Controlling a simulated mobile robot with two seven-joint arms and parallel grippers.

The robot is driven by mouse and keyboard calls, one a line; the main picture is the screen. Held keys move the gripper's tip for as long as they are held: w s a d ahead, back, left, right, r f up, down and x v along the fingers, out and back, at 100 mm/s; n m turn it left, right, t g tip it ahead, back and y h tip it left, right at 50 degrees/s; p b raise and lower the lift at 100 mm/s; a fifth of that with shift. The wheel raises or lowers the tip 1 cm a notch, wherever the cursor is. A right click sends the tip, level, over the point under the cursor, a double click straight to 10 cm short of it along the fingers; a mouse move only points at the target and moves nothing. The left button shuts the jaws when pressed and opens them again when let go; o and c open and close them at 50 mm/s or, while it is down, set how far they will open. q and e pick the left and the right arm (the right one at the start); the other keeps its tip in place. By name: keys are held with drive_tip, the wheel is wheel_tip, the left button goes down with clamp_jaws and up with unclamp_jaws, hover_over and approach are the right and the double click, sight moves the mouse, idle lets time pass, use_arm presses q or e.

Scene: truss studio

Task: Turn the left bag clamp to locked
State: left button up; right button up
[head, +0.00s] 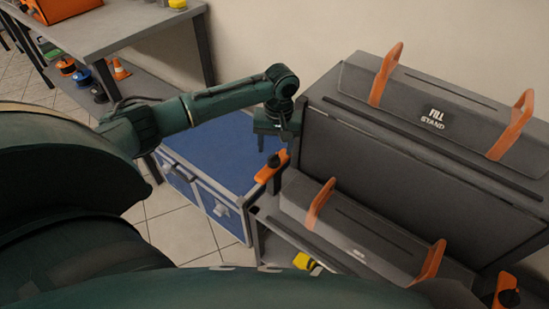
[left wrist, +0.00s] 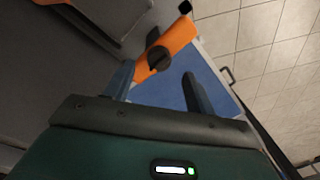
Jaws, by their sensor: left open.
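The left bag clamp (head: 271,166) is an orange lever with a dark round pivot on the left end of the grey fill stand (head: 400,150). It lies slanted in the left wrist view (left wrist: 178,42), with its dark knob near the middle. My left gripper (head: 274,143) is open and empty, just behind and above the clamp in the head view. In the left wrist view its two fingers (left wrist: 158,72) point toward the lever, one on each side of its near end. I cannot tell whether they touch it. My right gripper is not in view.
A second orange clamp (head: 506,292) sits at the stand's right end. Orange handles (head: 386,73) rise from the stand. A blue-topped case (head: 215,150) stands on the tiled floor behind the clamp. A grey bench (head: 120,25) is at the upper left.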

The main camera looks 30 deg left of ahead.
sight(274, 156)
use_arm(q)
drive_tip(key=shift+a+f+b, duration=0.1)
drive_tip(key=shift+f+b, duration=0.25)
drive_tip(key=shift+f, duration=1.95)
clamp_jaws()
